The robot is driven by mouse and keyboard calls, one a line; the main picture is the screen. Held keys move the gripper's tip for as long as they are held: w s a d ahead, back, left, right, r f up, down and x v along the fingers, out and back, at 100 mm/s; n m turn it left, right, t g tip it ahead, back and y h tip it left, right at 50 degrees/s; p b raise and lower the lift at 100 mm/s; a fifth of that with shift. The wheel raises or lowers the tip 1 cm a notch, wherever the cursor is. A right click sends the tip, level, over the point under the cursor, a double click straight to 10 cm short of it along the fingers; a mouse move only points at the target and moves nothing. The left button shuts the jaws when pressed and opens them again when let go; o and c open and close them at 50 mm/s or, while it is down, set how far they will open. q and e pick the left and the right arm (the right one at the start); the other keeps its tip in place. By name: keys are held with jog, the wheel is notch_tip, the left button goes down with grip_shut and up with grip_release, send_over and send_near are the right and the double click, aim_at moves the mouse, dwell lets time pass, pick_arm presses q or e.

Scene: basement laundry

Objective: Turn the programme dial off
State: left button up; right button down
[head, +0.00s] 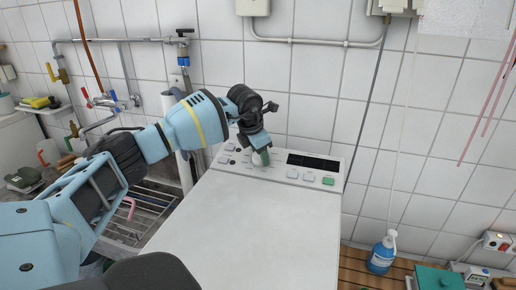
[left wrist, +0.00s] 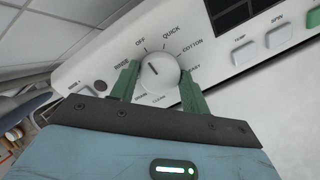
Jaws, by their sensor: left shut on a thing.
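The programme dial (left wrist: 160,72) is a round white knob with a dark pointer line, on the white control panel of the washing machine (head: 246,225). Labels around it include OFF, QUICK, COTTON and RINSE. Its pointer line slants up and left, roughly toward the OFF label. My left gripper (left wrist: 158,82) has its two green fingers on either side of the dial, shut on it. In the head view the left gripper (head: 262,157) is at the panel's left part and covers much of the dial. My right gripper is not in view.
The panel carries a dark display (head: 313,162) and several buttons, one green (head: 328,181). A sink with a drying rack (head: 150,207) stands left of the machine. A blue bottle (head: 382,254) stands on a wooden slatted surface at the right. The machine's top is clear.

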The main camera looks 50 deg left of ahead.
pick_arm(q)
jog(key=shift+r+m, duration=0.1)
jog(key=shift+m, duration=0.2)
jog(key=shift+w, duration=0.1)
jog(key=o, duration=1)
jog(key=shift+p+v, duration=0.35)
jog(key=shift+v, duration=3.55)
